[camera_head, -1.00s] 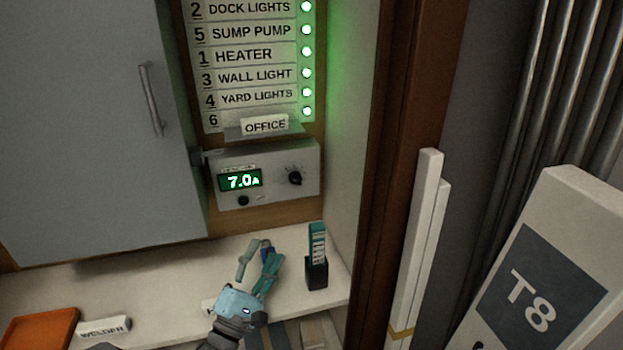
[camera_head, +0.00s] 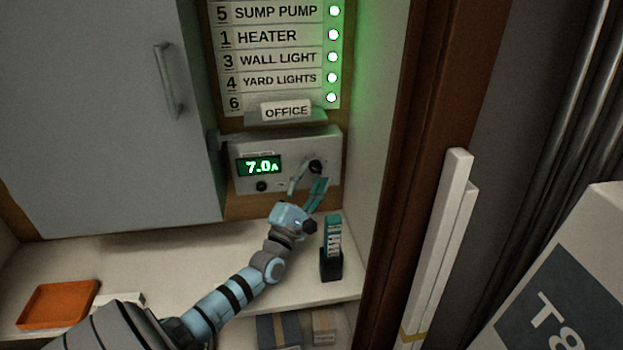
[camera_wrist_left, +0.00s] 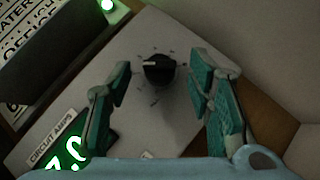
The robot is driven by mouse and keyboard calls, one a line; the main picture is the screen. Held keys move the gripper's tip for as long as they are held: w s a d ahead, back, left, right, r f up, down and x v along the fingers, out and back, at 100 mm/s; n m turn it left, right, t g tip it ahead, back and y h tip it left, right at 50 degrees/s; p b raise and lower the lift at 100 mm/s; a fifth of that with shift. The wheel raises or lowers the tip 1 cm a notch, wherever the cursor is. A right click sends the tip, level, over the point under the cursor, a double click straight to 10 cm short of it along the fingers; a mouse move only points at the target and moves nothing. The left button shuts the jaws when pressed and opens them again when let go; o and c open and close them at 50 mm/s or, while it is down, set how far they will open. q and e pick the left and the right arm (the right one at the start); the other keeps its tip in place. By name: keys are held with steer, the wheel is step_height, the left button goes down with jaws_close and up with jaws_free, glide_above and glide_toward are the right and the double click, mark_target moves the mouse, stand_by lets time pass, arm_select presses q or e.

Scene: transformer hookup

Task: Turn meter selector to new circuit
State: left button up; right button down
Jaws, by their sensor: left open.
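The meter (camera_head: 285,150) is a grey box on the wall with a green display (camera_head: 259,167) reading 7.0A. Its selector (camera_head: 315,167) is a black round knob on the right of the face. In the left wrist view the knob (camera_wrist_left: 159,69) has a pale pointer line toward the picture's left, with tick marks around it. My left gripper (camera_head: 308,186) is open just below and in front of the knob. In the left wrist view its teal fingers (camera_wrist_left: 160,88) stand on either side of the knob, apart from it. My right gripper is not in view.
Above the meter hangs a circuit list (camera_head: 280,60) with lit green lamps and an OFFICE label (camera_head: 286,110). A black holder (camera_head: 331,264) with teal tags stands on the shelf to the right. An orange tray (camera_head: 58,304) lies at the left. A grey cabinet door (camera_head: 110,110) is left of the meter.

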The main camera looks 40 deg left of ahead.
arm_select(q)
steer(key=shift+w+r, duration=0.1)
steer(key=shift+w, duration=0.1)
